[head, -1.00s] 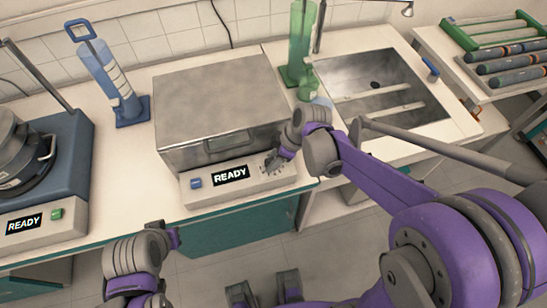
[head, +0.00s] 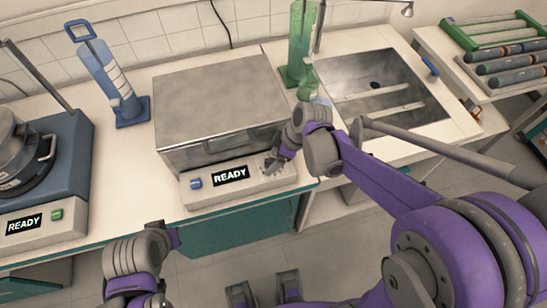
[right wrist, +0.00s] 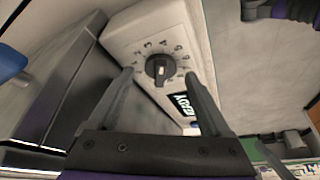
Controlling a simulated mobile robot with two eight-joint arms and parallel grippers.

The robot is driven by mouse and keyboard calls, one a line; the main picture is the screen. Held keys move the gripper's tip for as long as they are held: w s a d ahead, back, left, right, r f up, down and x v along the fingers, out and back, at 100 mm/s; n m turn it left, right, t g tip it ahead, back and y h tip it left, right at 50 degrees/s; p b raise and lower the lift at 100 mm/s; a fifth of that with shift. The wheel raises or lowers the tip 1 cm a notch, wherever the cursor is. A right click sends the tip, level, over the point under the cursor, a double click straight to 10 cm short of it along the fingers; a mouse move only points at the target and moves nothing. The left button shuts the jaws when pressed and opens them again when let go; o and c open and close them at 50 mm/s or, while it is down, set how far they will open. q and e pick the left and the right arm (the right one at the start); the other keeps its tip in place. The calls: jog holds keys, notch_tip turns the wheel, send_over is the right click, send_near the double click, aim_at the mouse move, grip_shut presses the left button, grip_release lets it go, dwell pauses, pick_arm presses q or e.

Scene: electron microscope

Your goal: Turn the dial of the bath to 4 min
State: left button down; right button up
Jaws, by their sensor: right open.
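The bath is a steel box (head: 222,100) on the bench in the head view. Its pale front panel (head: 240,186) has a READY display (head: 231,174) and a blue button (head: 196,183). The dial is a black round knob (right wrist: 159,68) with a pale mark, ringed by printed numbers, in the right wrist view. I cannot read its setting surely. My right gripper (right wrist: 159,76) is open, with one fingertip on each side of the knob; I cannot tell whether they touch it. My left gripper's fingers do not show.
A blue device (head: 67,150) with its own READY panel stands at the left. A blue cylinder (head: 108,75) and a green cylinder (head: 300,45) stand behind. A sink (head: 375,85) is at the right, close to my right arm.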

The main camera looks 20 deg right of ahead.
jog(key=p+v, duration=0.1)
jog(key=v, duration=0.9)
jog(key=shift+r, duration=0.2)
jog(key=s+d+f+m+t+h, duration=0.1)
jog(key=s+m+h, duration=0.1)
jog(key=s+m, duration=0.4)
jog(key=s+d+f+m+t+h+p, duration=0.1)
jog(key=s+m+t+h, duration=0.1)
jog(key=s+m, duration=0.4)
jog(key=shift+s+d+f, duration=0.35)
jog(key=shift+d+f, duration=0.05)
